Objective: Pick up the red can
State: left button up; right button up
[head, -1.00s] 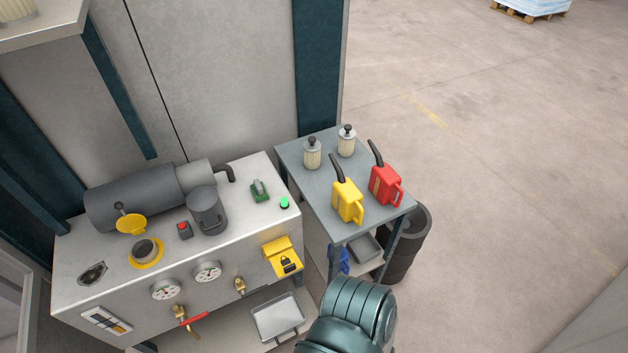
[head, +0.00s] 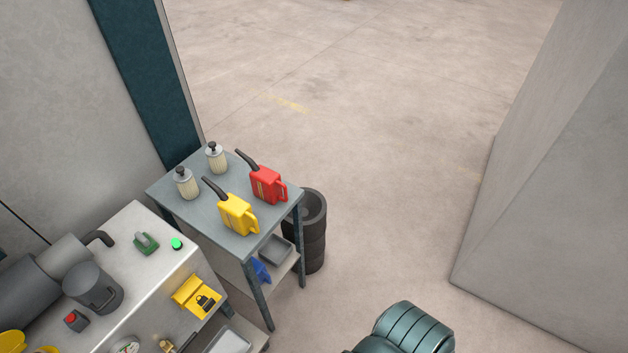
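The red can (head: 267,184) stands upright on the top of a small grey table (head: 207,210), near its right corner. It has a black spout pointing up and left and a handle on its right side. A yellow can (head: 237,214) of the same shape stands in front of it, to the left. Neither of my grippers is in view. A teal rounded part of my own body shows at the bottom edge, well apart from the cans.
Two pale canisters (head: 186,184) stand at the table's back left. A black bin-like stack (head: 313,230) stands right of the table. A machine bench (head: 140,250) fills the lower left. A grey wall block (head: 560,190) rises at right. Open floor (head: 390,220) lies between.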

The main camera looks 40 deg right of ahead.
aim_at(267, 186)
jog(key=z, duration=1.05)
